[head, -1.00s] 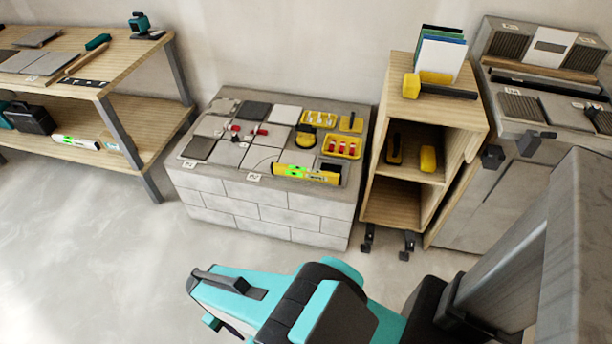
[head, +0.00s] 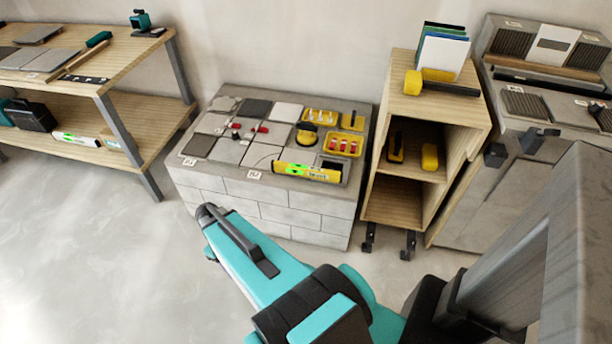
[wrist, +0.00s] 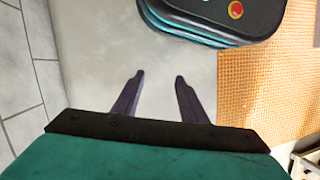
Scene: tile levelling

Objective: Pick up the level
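A yellow level (head: 307,172) with a bright green vial lies on top of the grey block stand (head: 268,207), along its front edge at the right. My gripper (wrist: 159,76) shows in the wrist view with its two dark fingers apart and nothing between them. It is over bare pale floor, away from the level, which is not in the wrist view. In the head view my teal arm reaches towards the front of the stand, and the gripper itself cannot be made out there.
Tiles, red-handled pieces and yellow trays (head: 343,144) crowd the stand's top. A wooden shelf cart (head: 391,205) stands close on its right. A wooden bench (head: 125,65) is at the left; another green-lit, level-like item (head: 76,139) lies on its lower shelf. An orange mesh (wrist: 265,85) lies right of my gripper.

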